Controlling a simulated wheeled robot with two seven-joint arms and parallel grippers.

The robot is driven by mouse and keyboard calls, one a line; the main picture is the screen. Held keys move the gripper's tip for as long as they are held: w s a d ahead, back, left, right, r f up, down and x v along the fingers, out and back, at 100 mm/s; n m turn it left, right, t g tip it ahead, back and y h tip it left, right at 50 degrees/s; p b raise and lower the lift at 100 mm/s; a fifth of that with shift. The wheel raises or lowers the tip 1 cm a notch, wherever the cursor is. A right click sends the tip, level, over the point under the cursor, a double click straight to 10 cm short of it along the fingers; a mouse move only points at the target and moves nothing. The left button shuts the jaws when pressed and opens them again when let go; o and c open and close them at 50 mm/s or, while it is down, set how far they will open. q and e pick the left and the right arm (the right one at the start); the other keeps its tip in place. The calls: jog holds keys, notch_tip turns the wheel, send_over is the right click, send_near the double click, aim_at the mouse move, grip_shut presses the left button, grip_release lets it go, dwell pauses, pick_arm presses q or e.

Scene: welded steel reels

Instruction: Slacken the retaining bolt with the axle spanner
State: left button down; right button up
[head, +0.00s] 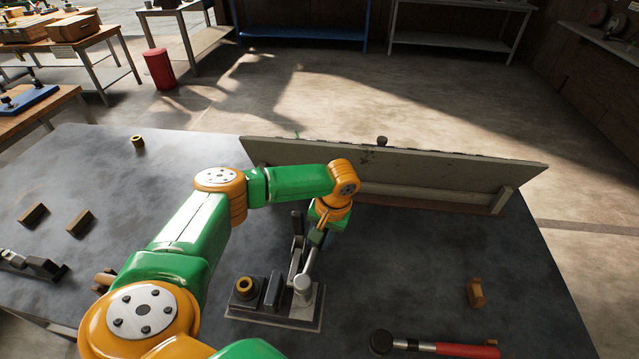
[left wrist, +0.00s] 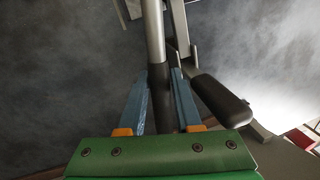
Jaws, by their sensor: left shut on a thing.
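A dark fixture plate (head: 262,316) lies on the workbench in the head view. A pale round steel head (head: 303,286) stands at its right end. A grey rod (head: 311,262) rises from it to my left gripper (head: 321,226); this looks like the axle spanner. In the left wrist view the blue fingers of my left gripper (left wrist: 163,100) are shut on the rod's dark grip (left wrist: 159,85); its grey shaft runs upward. I cannot make out the retaining bolt; the steel head may cover it. My right gripper is out of view.
A lever with a black handle (left wrist: 222,100) stands close beside my left gripper. A brass ring (head: 244,286) sits on the fixture's left. A tilted grey board (head: 400,165) stands behind. A red-handled hammer (head: 455,349) and a wooden block (head: 476,293) lie to the right.

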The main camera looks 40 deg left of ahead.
pick_arm(q)
jog(key=shift+d, duration=0.1)
jog(key=shift+r+p, duration=0.2)
jog(key=shift+p, duration=0.2)
jog(key=s+d+f+m+t+h, duration=0.1)
jog(key=s+d+m+t, duration=0.2)
jog(key=d+m, duration=1)
jog(key=s+m+p, duration=0.1)
jog(key=m, duration=0.2)
jog(key=shift+s+d, duration=0.25)
